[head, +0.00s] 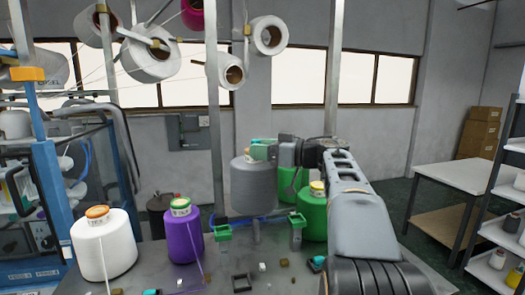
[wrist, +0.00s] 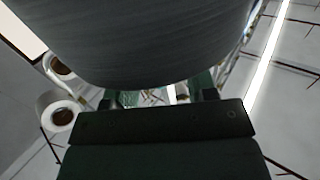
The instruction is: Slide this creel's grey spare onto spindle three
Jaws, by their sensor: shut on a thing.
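My gripper (head: 265,151) is shut on the top of the grey cone (head: 254,190) and holds it upright above the creel table. In the wrist view the grey cone (wrist: 160,40) fills the upper part, over the dark gripper body (wrist: 160,135). In the head view a short grey post (head: 256,231) shows just under the cone; I cannot tell whether it is inside the cone's base. The cone appears to hang between the purple cone (head: 184,238) and the front green cone (head: 313,216). The fingertips are largely hidden in the wrist view.
A white cone (head: 103,247) stands at the table's left. A second green cone (head: 289,185) is partly hidden behind my gripper. Green clips (head: 222,233) stand near the held cone. Small blocks and a square frame (head: 242,283) lie at the front. White reels (head: 150,58) hang above.

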